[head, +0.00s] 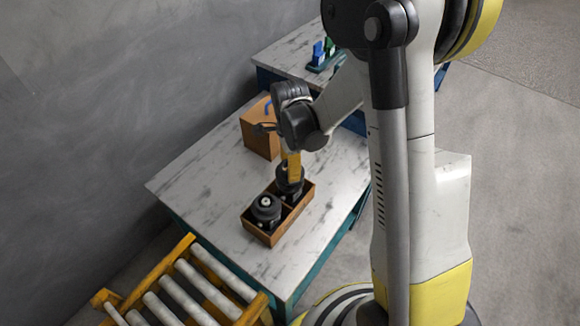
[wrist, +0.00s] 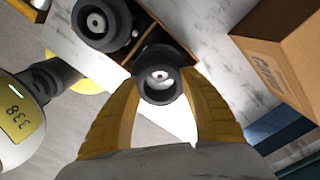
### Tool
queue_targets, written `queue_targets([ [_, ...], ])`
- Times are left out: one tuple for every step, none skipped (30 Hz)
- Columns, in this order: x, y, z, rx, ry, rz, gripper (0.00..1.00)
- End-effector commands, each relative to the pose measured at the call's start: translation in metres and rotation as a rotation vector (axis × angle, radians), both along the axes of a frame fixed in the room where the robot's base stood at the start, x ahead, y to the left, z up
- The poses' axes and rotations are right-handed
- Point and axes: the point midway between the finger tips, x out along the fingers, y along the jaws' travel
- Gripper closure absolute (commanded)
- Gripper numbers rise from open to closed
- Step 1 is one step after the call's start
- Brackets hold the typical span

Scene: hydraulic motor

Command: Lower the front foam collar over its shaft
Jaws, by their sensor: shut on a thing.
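A brown two-compartment crate (head: 262,235) stands on the marbled table, with a dark motor part in each compartment. The nearer motor part (head: 265,209) has a black ring around a pale shaft end; it also shows at the upper left of the wrist view (wrist: 98,22). My gripper (head: 290,172) points down over the farther compartment. In the wrist view its yellow fingers are shut on a black foam collar (wrist: 160,96). A pale shaft end (wrist: 160,76) shows inside the collar's opening. How far down the collar sits on the shaft is hidden.
A cardboard box (head: 259,138) stands behind the crate; it is at the right of the wrist view (wrist: 285,50). A roller conveyor (head: 190,285) is at the lower left. A second table (head: 290,55) holds small coloured items. The table left of the crate is clear.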

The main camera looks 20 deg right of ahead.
Motion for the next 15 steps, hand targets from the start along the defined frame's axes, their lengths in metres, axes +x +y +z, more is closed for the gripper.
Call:
queue_targets([
  [0.0, 0.0, -0.0004, 0.0, 0.0, 0.0, 0.62],
  [0.0, 0.0, -0.0003, 0.0, 0.0, 0.0, 0.62],
  [0.0, 0.0001, -0.0001, 0.0, 0.0, 0.0, 0.62],
  [0.0, 0.0, 0.0, 0.0, 0.0, 0.0, 0.62],
  [0.0, 0.0, 0.0, 0.0, 0.0, 0.0, 0.62],
  [0.0, 0.0, 0.0001, 0.0, 0.0, 0.0, 0.62],
  [0.0, 0.0, 0.0001, 0.0, 0.0, 0.0, 0.62],
  [0.0, 0.0001, 0.0, 0.0, 0.0, 0.0, 0.62],
  [0.0, 0.0001, -0.0004, 0.0, 0.0, 0.0, 0.62],
  [0.0, 0.0, -0.0008, 0.0, 0.0, 0.0, 0.62],
  [0.0, 0.0, -0.0014, 0.0, 0.0, 0.0, 0.62],
  [0.0, 0.0, -0.0026, 0.0, 0.0, 0.0, 0.62],
  [0.0, 0.0, -0.0036, 0.0, 0.0, 0.0, 0.62],
  [0.0, 0.0001, -0.0048, 0.0, 0.0, 0.0, 0.62],
  [0.0, 0.0001, -0.0065, 0.0, 0.0, 0.0, 0.62],
])
